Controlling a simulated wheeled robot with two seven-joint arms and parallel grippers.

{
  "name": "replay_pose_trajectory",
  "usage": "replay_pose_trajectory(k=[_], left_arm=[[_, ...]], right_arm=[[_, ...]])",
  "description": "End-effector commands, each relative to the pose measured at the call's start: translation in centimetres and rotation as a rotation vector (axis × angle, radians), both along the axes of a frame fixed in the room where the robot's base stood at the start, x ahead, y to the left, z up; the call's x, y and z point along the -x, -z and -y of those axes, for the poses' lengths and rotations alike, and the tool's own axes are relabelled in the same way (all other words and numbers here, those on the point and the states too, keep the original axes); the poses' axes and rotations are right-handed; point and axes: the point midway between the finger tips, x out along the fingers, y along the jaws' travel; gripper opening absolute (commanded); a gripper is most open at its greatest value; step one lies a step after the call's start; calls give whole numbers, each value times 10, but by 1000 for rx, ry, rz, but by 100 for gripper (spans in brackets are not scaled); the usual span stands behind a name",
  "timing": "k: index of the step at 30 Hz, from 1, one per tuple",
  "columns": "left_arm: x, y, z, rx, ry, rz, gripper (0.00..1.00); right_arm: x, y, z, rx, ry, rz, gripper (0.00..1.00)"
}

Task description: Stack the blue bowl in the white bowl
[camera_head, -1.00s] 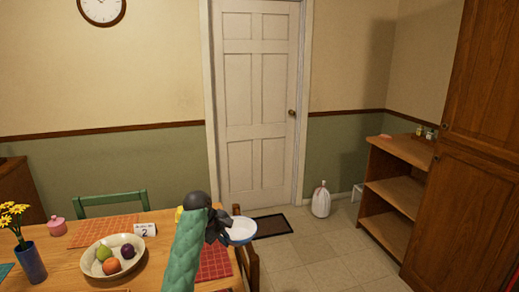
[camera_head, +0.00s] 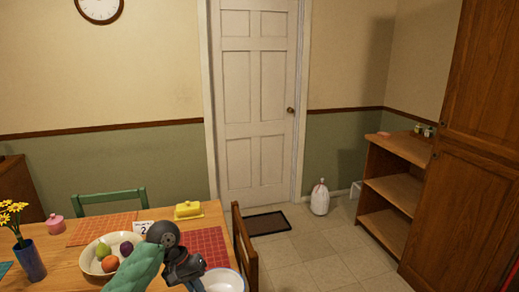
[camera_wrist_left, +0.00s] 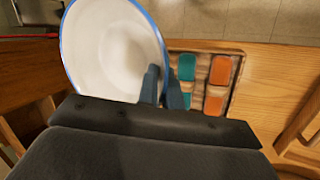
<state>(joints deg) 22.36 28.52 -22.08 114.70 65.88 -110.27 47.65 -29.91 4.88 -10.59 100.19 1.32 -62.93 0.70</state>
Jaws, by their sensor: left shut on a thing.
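A bowl with a white inside and a blue rim (camera_head: 226,280) is at the lower edge of the head view; in the left wrist view (camera_wrist_left: 105,50) it is large and seen from above, tilted. My left gripper (camera_wrist_left: 162,84) is shut on its wall, one finger inside and one outside. In the head view my left gripper (camera_head: 198,281) is at the bowl's left side. The bowl's outside is hidden, so its outer colour does not show. No separate empty white bowl shows. My right gripper is not in view.
On the wooden table are a cream fruit bowl (camera_head: 88,267), a yellow butter dish (camera_head: 188,210), a red placemat (camera_head: 207,245) and a flower vase (camera_head: 31,263). A wooden chair (camera_head: 244,250) stands at its right. A tray of teal and orange pieces (camera_wrist_left: 232,88) lies below the held bowl.

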Motion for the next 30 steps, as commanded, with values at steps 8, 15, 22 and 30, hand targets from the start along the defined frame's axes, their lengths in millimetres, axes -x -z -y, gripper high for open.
replay_pose_trajectory(k=[8,15,22,30], left_arm=[[16,29,-35,0,-15,1,0],[18,32,-34,0,-15,2,0],[9,20,-36,0,-17,4,0],[-16,-8,-51,-1,-26,5,0]], right_arm=[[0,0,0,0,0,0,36],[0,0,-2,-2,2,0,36],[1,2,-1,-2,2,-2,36],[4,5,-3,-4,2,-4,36]])
